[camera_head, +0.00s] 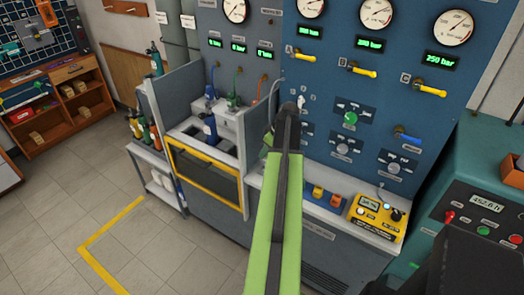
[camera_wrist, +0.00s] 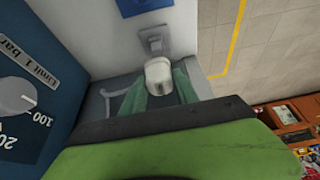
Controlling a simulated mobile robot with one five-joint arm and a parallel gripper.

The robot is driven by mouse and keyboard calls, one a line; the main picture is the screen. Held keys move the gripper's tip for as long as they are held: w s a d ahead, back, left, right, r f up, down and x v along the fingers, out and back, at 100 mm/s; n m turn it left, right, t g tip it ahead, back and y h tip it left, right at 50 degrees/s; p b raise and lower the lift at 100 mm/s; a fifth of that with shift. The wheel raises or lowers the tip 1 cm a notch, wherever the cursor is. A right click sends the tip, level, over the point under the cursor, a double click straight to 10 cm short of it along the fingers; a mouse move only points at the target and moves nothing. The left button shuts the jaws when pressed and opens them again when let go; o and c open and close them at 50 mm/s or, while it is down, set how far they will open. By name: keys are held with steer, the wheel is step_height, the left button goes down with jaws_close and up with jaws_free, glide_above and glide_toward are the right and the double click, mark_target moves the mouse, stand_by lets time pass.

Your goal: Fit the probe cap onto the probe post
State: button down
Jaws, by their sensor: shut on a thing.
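In the wrist view, my gripper (camera_wrist: 160,92) has its two green fingers on either side of an off-white, rounded cylindrical piece (camera_wrist: 158,74), which looks like the probe cap. It is shut on this piece. Just beyond the piece is a small grey bracket (camera_wrist: 154,40) on a pale surface; it may carry the probe post, but I cannot tell. Whether piece and bracket touch is unclear.
The blue panel (camera_head: 380,90) carries gauges, yellow levers and knobs. A yellow instrument (camera_head: 375,215) stands on the counter to the right. Left of my arm is a grey bay with a yellow-framed front (camera_head: 207,178). The tiled floor at left is clear.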

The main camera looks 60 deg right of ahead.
steer(key=shift+a+f, duration=0.1)
steer(key=shift+f, duration=0.05)
steer(key=shift+f+b, duration=0.9)
steer(key=shift+b, duration=0.2)
steer(key=shift+f+b, duration=1.9)
steer(key=shift+f, duration=0.05)
stand_by(0.6)
steer(key=c, duration=0.8)
jaws_free()
steer(key=shift+c, duration=0.2)
steer(key=shift+r, duration=0.1)
steer(key=p+v, duration=1.6)
steer(key=v, duration=0.1)
steer(key=shift+a+r, duration=0.1)
steer(key=shift+r, duration=0.05)
